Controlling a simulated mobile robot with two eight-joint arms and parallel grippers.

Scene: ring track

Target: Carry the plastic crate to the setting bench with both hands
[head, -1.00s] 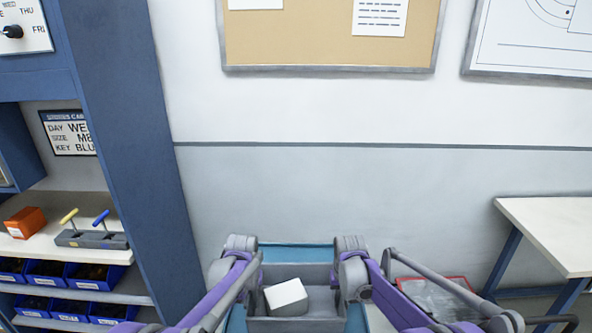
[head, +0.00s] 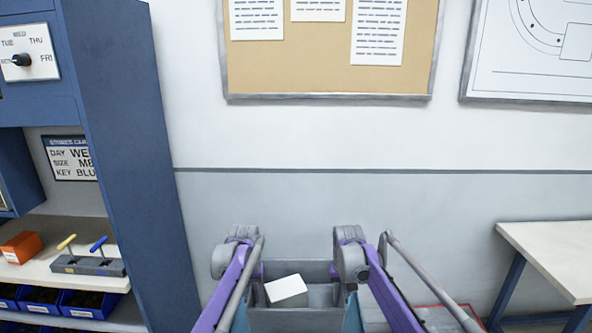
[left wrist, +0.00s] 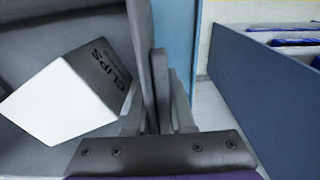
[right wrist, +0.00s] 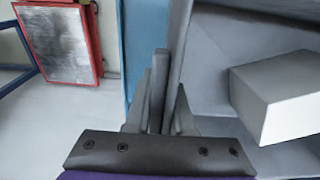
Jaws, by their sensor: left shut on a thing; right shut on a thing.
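The grey plastic crate (head: 318,268) is low in the middle of the head view, with a white box (head: 286,287) inside, which reads "CLIPS" in the left wrist view (left wrist: 62,105). My left gripper (left wrist: 160,85) is shut on the crate's left wall. My right gripper (right wrist: 164,85) is shut on its right wall. The crate looks about level; its underside is hidden. A white-topped bench with blue legs (head: 560,245) stands at the right; no label shows whether it is the setting bench.
A blue shelf unit (head: 130,130) stands at the left, with an orange box (head: 22,247), two T-handled tools (head: 90,262) and blue bins. A wall stands ahead.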

